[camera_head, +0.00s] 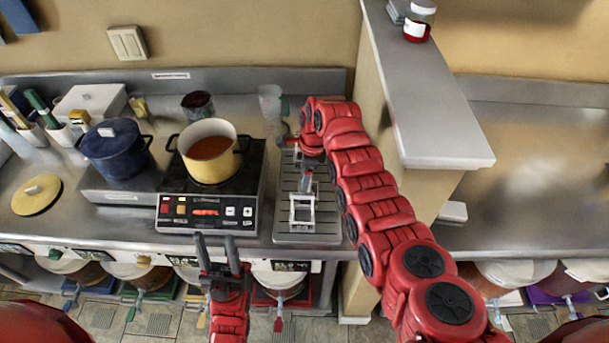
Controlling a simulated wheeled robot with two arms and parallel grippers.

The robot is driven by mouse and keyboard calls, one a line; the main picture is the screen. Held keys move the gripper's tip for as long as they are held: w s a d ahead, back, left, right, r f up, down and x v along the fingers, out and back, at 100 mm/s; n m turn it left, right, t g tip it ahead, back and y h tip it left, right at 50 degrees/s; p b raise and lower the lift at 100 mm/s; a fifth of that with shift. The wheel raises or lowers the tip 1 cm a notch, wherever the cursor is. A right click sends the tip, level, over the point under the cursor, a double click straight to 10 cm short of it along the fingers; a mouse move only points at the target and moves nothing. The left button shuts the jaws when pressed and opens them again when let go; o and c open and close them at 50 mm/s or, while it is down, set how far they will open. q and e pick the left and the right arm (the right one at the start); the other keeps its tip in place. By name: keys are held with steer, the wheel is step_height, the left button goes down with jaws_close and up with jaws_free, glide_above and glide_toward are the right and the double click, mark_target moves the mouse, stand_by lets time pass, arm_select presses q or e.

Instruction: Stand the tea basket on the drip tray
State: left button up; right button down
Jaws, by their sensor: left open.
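The drip tray (324,238) is a ribbed metal tray on the counter, right of the cooker. A small pale open frame, which looks like the tea basket (303,225), is over the front part of the tray. It looks upright and seems to rest on the ribs. My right gripper (306,184) points down just behind and above it, partly hidden by my red arm. I cannot tell whether its fingers touch the basket. My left gripper (218,240) is open and empty in front of the counter's edge, below the cooker's panel.
A cream pot (210,173) of reddish-brown liquid stands on the cooker (246,190). A blue lidded pot (115,150) is to its left. A clear cup (270,100) stands behind the tray. A partition (430,120) rises at the right. Buckets with taps are under the counter.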

jaws_free()
steer(key=shift+f, duration=0.1)
steer(key=shift+r, duration=0.4)
steer(key=r+p, duration=0.1)
steer(key=r, duration=0.2)
steer(key=d+r+p, duration=0.1)
steer(key=r, duration=0.3)
steer(key=r+p, duration=0.2)
steer(key=r, duration=0.1)
steer(key=shift+w+d+r, duration=0.1)
steer(key=shift+d+r, duration=0.2)
steer(key=shift+r, duration=0.4)
